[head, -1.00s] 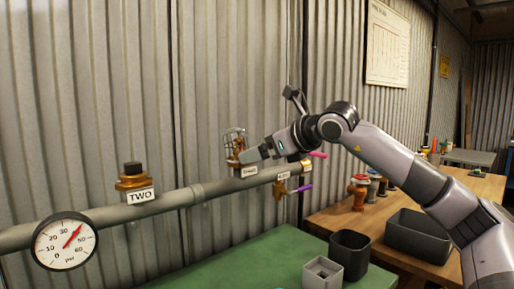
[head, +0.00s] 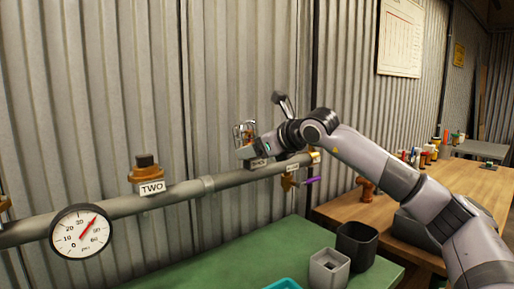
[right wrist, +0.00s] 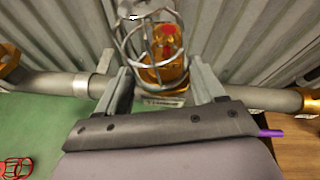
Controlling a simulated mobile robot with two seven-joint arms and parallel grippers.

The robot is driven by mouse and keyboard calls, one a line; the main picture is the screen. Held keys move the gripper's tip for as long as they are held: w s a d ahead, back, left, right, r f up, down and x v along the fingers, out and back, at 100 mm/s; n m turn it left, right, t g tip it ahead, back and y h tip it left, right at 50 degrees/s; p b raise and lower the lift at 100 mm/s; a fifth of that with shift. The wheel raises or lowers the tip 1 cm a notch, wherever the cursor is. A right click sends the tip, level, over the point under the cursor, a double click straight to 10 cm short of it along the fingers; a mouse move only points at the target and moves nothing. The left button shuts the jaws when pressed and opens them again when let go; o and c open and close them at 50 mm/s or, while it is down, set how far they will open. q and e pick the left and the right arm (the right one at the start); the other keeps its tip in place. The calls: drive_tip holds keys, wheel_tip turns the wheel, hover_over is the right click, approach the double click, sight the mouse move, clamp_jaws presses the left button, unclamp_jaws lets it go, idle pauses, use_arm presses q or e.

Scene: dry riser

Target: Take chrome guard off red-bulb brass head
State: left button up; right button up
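In the head view the chrome wire guard (head: 244,131) is at the top of the third head on the grey pipe. In the right wrist view the chrome guard (right wrist: 148,42) cages a brass head (right wrist: 165,75) with a red bulb (right wrist: 168,42). My right gripper (right wrist: 158,70) is open, its fingers on either side of the brass head and the lower guard, with visible gaps. In the head view the right gripper (head: 247,151) partly hides the head's base. My left gripper is not in view.
The pipe (head: 120,206) runs along the corrugated wall. It carries a gauge (head: 81,231) and a capped brass head labelled TWO (head: 147,174). A purple-handled valve (head: 311,180) hangs at the right. Grey (head: 329,270) and black (head: 356,244) bins stand on the green bench (head: 225,262).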

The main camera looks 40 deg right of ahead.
sight(250, 131)
drive_tip(key=o, duration=0.4)
drive_tip(key=c, duration=0.5)
drive_tip(key=shift+r+p, duration=0.45)
drive_tip(key=shift+r, duration=0.1)
drive_tip(key=shift+r+p, duration=0.3)
drive_tip(key=shift+r, duration=0.05)
drive_tip(key=shift+r+p, duration=0.45)
drive_tip(key=shift+r, duration=0.1)
drive_tip(key=shift+r+p, duration=0.7)
drive_tip(key=shift+r, duration=0.15)
drive_tip(key=shift+r+p, duration=1.7)
drive_tip(key=shift+r, duration=0.25)
drive_tip(key=shift+r, duration=0.1)
